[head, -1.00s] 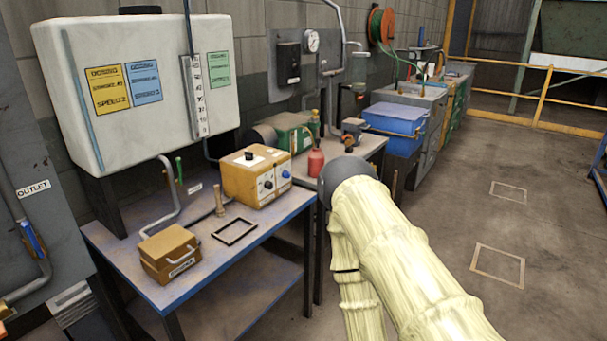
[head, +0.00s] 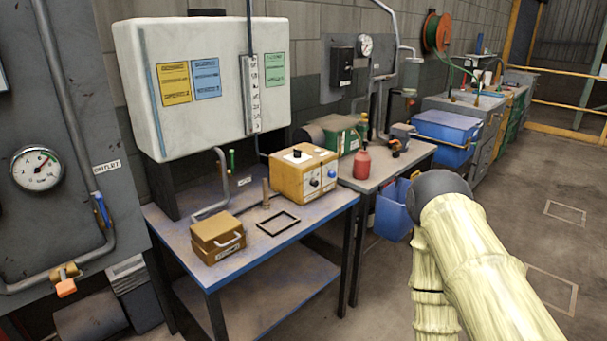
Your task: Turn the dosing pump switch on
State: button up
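An orange box-shaped unit (head: 303,175), which looks like the dosing pump, stands on the blue-edged bench (head: 219,273) below the white tank. Its front panel has a dark knob (head: 313,183) and a blue knob (head: 331,174), and a black knob (head: 297,153) sits on its top. I cannot tell which of these is the switch or how it is set. My arm, in a pale cover, reaches in from the lower right, to the right of the bench and apart from the unit. My gripper does not show.
A small brown case (head: 217,240) and a black rectangular frame (head: 278,222) lie on the bench. A white tank (head: 210,110) with coloured labels stands behind. A second bench holds a red bottle (head: 362,163). Floor at the right is clear.

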aim_at(297, 153)
jog(key=z, duration=0.05)
jog(key=k, duration=0.5)
jog(key=u, duration=0.6)
jog(key=i, duration=1)
jog(key=u, duration=0.1)
